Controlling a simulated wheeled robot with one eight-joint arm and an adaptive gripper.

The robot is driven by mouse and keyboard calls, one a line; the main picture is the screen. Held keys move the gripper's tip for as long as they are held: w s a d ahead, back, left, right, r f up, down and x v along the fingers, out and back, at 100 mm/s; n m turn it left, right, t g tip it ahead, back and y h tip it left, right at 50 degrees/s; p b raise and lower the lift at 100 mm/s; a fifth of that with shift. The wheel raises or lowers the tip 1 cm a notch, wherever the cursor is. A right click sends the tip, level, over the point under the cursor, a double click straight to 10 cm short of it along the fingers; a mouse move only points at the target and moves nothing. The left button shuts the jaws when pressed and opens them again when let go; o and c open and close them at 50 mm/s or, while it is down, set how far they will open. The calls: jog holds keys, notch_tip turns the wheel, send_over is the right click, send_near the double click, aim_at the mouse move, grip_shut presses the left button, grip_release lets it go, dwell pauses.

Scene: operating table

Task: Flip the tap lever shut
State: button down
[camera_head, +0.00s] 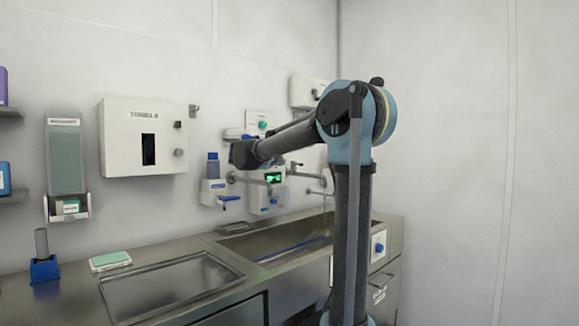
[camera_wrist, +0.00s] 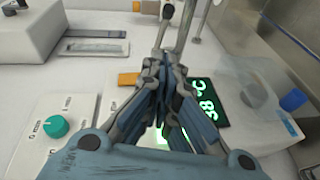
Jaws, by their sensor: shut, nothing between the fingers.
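A metal tap (camera_head: 308,176) stands out from the wall over the sink in the head view. In the wrist view slim metal tap parts (camera_wrist: 187,22) rise just beyond my fingertips; which of them is the lever I cannot tell. My gripper (camera_wrist: 165,80) is shut and empty, its blue-grey fingers together in front of a green-lit display (camera_wrist: 208,103). Whether the fingers touch the metal parts is unclear. In the head view my arm's dark end is near the wall fittings, and the fingers cannot be made out there.
The steel sink (camera_head: 262,243) lies below the fittings. A green dial (camera_wrist: 55,127) is at left in the wrist view, and a blue knob (camera_wrist: 292,100) at right. A soap bottle (camera_head: 213,167) and a towel dispenser (camera_head: 145,137) are on the wall to the left.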

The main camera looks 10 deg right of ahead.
jog(key=shift+w+d, duration=0.1)
send_near(296, 163)
jog(key=x, duration=0.4)
jog(key=shift+w+f, duration=0.15)
jog(key=shift+w, duration=0.05)
jog(key=shift+s, duration=0.15)
dwell(0.4)
